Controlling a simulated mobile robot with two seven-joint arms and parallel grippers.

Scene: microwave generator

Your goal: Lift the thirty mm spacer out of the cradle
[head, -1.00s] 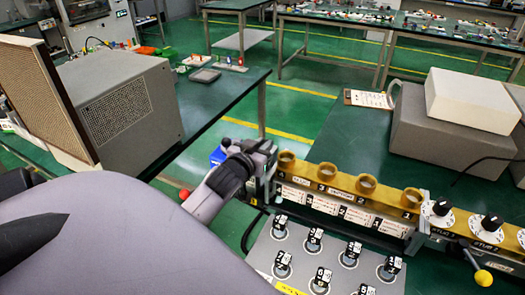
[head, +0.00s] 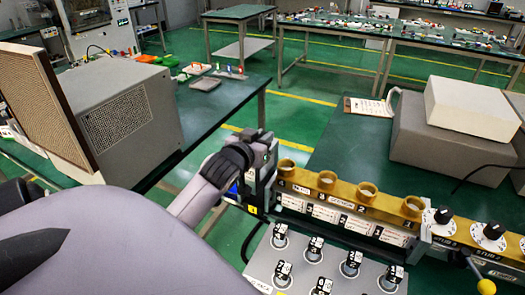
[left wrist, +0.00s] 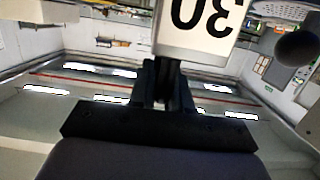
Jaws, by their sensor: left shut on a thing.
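The thirty mm spacer (left wrist: 198,30) is a pale block with a large black "30", upside down at the top of the left wrist view. My left gripper (left wrist: 165,85) is shut on it, with its dark fingers meeting at the block's edge. In the head view my left gripper (head: 262,137) is above the left end of the brass waveguide rail. The gripper and wrist mostly hide the spacer there. A grey upright holder (head: 264,187), perhaps the cradle, stands below the gripper. I cannot tell whether spacer and holder still touch. My right gripper is not in view.
The brass rail (head: 345,190) with several round ports runs right from the holder. A yellow ball-ended lever (head: 486,287) is at lower right. Grey boxes (head: 455,137) stand on the right-hand bench.

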